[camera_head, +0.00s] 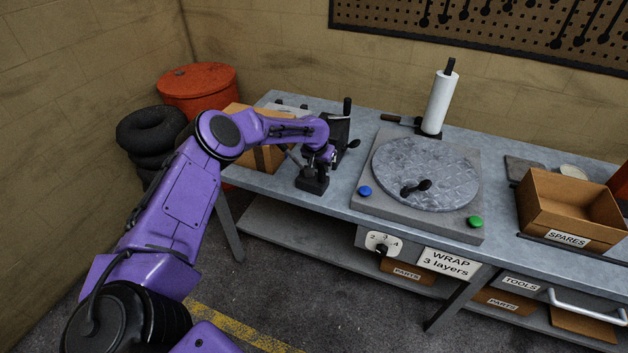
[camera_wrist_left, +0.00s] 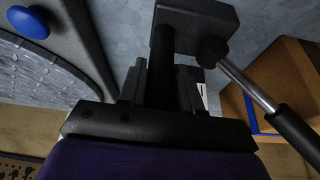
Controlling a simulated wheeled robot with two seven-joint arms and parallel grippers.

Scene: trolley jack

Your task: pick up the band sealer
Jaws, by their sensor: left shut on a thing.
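The band sealer (camera_head: 312,183) is a dark tool with a blocky black end, a black post and a metal lever with a black grip. It is at the left part of the bench; I cannot tell whether it touches the top. My left gripper (camera_head: 318,160) is shut on its post, above the block. In the left wrist view the fingers (camera_wrist_left: 160,88) of my left gripper stand on both sides of the post, and the band sealer's block (camera_wrist_left: 195,24) and lever show beyond them. My right gripper is not in view.
A black device with a lever (camera_head: 338,128) stands behind the gripper. The grey turntable (camera_head: 425,172), with blue and green buttons, is to the right. A cardboard box (camera_head: 240,118) stands behind my left arm. A spares bin (camera_head: 556,238) is at the right.

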